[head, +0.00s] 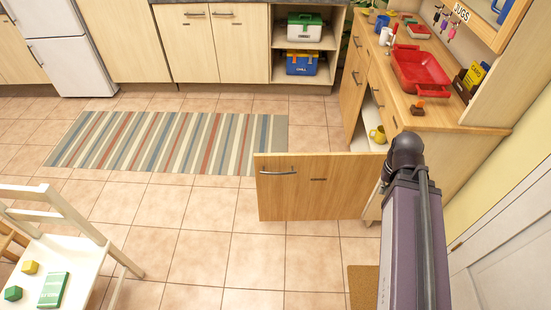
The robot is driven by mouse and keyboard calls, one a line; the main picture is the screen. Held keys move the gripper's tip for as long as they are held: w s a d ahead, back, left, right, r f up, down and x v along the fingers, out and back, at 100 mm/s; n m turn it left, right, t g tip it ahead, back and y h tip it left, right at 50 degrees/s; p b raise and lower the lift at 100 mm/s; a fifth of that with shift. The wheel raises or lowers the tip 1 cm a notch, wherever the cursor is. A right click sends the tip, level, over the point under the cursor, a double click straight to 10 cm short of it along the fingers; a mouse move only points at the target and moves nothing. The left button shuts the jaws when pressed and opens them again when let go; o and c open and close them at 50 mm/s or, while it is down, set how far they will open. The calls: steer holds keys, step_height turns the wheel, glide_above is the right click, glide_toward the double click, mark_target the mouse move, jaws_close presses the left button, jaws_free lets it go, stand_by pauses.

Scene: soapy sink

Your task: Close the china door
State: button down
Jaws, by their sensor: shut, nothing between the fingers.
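The wooden cabinet door (330,199) stands wide open, swung out to the left over the tiled floor. It has a metal handle (278,172) near its upper left and a small dark label too small to read, so I cannot confirm it says china. It belongs to the wooden dresser (462,112) on the right. In the open compartment a yellow mug (378,134) stands on a white shelf. My arm rises at the lower right, in front of the dresser and right of the door. My gripper does not show.
A red tub (420,70) and several small items stand on the dresser top. A striped rug (170,143) lies behind the door. A white chair (55,250) with a green book (53,290) stands at lower left. The tiled floor left of the door is clear.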

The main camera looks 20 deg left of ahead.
steer(key=w+a+f+n+t+y+b, duration=0.1)
steer(key=w+a+f+n+y+b, duration=0.1)
steer(key=a, duration=0.9)
steer(key=w+a+f+n+t+y+b, duration=0.1)
steer(key=w+a+f+n+y+b, duration=0.1)
steer(key=w+a+f+n+b, duration=0.3)
steer(key=w+a+f+n+t+y+b, duration=0.2)
steer(key=w+a+f+n+b, duration=0.2)
steer(key=a+n+b, duration=0.4)
steer(key=w+a+n, duration=0.1)
steer(key=a+n, duration=0.4)
steer(key=a, duration=0.4)
steer(key=shift+f, duration=0.25)
steer(key=b, duration=0.8)
glide_toward(271, 159)
steer(key=shift+x, duration=2.75)
